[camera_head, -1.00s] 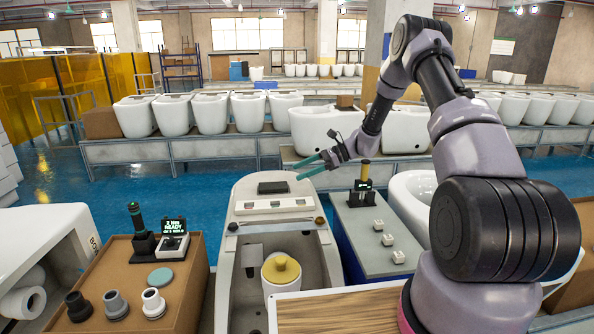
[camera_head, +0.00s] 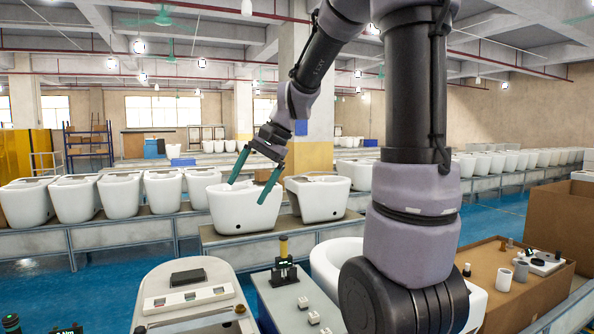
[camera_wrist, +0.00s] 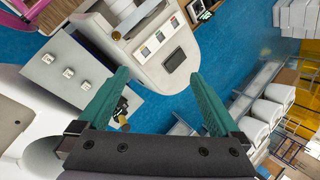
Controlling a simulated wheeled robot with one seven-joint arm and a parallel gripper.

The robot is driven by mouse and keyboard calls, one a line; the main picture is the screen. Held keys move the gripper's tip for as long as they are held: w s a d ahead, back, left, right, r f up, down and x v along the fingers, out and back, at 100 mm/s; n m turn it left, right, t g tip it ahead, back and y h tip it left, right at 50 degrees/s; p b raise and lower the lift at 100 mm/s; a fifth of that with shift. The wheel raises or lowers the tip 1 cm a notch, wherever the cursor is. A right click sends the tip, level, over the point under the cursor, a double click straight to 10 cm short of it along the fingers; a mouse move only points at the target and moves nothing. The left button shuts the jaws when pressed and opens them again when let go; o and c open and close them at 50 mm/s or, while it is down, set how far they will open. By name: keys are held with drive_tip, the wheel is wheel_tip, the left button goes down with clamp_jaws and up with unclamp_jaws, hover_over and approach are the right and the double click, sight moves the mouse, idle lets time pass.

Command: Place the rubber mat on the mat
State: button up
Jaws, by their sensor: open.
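A small black rectangular pad (camera_head: 188,277) lies flat on the far end of the white toilet unit in front of me. It also shows in the wrist view (camera_wrist: 175,61), beyond and between the finger lines. I cannot tell whether it is the rubber mat, and no other clear mat shows now. My gripper (camera_head: 247,193) is raised in the air beyond the grey table, fingers pointing down. It is open and empty. In the wrist view my gripper (camera_wrist: 160,77) has its two green fingers wide apart, with nothing between them.
A grey table (camera_head: 268,298) stands right of the unit, carrying small white blocks (camera_head: 303,302) and a yellow-topped tool (camera_head: 284,262). A cardboard box (camera_head: 535,290) with fittings is at the right. Several white toilets (camera_head: 120,193) line a conveyor behind. Blue floor lies between.

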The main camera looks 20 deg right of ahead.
drive_tip(key=s+d+r+n+t+h, duration=0.1)
drive_tip(key=s+d+r+n+t, duration=0.1)
drive_tip(key=s, duration=0.5)
drive_tip(key=s+d+r+n+t+h, duration=0.2)
drive_tip(key=s+d+r+t, duration=0.1)
drive_tip(key=s, duration=0.5)
drive_tip(key=shift+d+r, duration=0.15)
drive_tip(key=shift+d, duration=0.3)
